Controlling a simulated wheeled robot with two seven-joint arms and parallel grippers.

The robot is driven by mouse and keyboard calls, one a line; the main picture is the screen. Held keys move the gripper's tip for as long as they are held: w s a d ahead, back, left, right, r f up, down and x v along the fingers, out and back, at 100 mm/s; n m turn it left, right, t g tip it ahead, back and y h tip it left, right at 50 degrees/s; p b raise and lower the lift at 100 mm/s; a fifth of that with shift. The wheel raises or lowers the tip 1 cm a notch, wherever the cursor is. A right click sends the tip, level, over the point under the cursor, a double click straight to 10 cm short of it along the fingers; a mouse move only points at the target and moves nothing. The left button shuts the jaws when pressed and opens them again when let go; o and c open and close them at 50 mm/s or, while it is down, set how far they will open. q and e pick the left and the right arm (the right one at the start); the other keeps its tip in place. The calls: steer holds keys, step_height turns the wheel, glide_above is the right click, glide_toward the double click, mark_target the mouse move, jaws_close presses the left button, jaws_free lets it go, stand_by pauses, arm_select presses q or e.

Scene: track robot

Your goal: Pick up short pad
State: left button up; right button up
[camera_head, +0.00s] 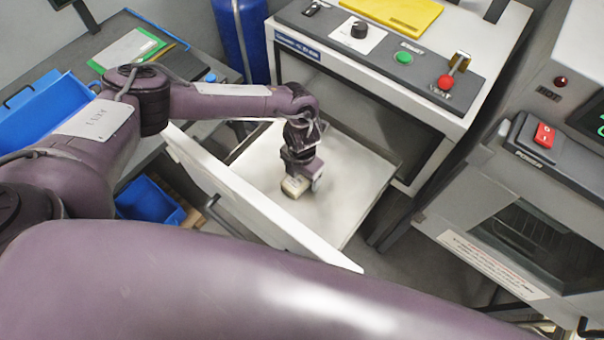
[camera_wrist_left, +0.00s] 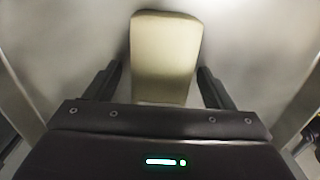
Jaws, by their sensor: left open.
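A cream, block-like short pad (camera_wrist_left: 166,50) lies on the pale floor of the open drawer (camera_head: 345,185). In the head view a cream end of the pad (camera_head: 293,187) shows beneath my left gripper (camera_head: 303,182), which points down into the drawer. In the wrist view my left gripper (camera_wrist_left: 160,75) is open, with one dark finger on each side of the pad's near part. Small gaps show between the fingers and the pad. The pad's near end is hidden behind the gripper body. My right gripper is not in view.
The drawer's white front wall (camera_head: 260,210) rises close to my left arm. A control panel with a red knob (camera_head: 445,83) and a green button (camera_head: 403,58) stands behind the drawer. An oven-like machine (camera_head: 520,225) is at right. Blue bins (camera_head: 45,105) are at left.

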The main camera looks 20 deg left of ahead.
arm_select(q)
steer(key=c, duration=1.1)
steer(key=shift+o, duration=0.2)
